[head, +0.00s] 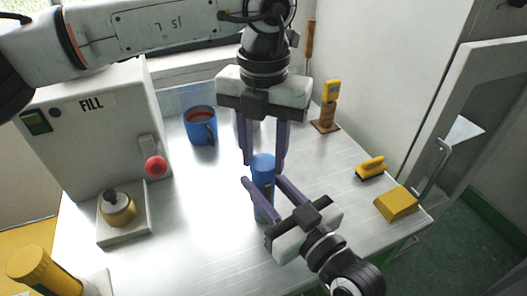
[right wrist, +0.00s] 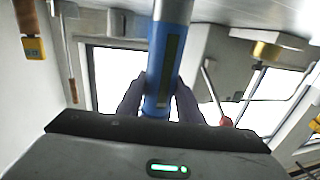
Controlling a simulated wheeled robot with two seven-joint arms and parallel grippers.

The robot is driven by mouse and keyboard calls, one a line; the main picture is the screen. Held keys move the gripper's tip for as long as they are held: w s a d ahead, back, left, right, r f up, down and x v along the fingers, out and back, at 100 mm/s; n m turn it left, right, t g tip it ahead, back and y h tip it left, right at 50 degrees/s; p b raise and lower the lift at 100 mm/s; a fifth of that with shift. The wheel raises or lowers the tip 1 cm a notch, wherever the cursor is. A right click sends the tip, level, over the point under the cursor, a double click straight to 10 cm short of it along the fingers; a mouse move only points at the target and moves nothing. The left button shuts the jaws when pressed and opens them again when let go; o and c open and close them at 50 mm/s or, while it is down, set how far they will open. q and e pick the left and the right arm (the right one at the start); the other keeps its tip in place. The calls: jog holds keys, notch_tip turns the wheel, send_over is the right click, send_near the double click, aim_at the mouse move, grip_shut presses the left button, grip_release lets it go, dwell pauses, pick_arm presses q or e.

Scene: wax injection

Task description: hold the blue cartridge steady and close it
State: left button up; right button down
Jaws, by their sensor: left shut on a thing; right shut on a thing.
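The blue cartridge (head: 263,205) stands upright near the middle of the table in the head view. My left gripper (head: 263,166) points down from above, with its purple fingers on both sides of the cartridge's blue top end. It is shut on that end; whether this is a separate cap I cannot tell. My right gripper (head: 262,181) comes from the lower right and is shut on the cartridge's body, just below the left fingers. In the right wrist view the cartridge (right wrist: 160,85) passes between the dark fingers and shows a dark strip along its side.
The filling machine (head: 95,130) stands left, with a red knob (head: 155,166) and a brass pot (head: 118,208). A blue mug (head: 201,125) is behind. A yellow timer (head: 332,92), a yellow brush (head: 371,167) and a yellow block (head: 396,204) are right. The table front is clear.

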pick_arm(q)
jog(key=m, duration=0.4)
jog(key=shift+m, duration=0.4)
jog(key=m, duration=0.9)
jog(key=shift+f, duration=0.1)
jog(key=m, duration=0.5)
jog(key=o, duration=1.2)
notch_tip(320, 180, up, 12)
jog(key=shift+r, duration=0.1)
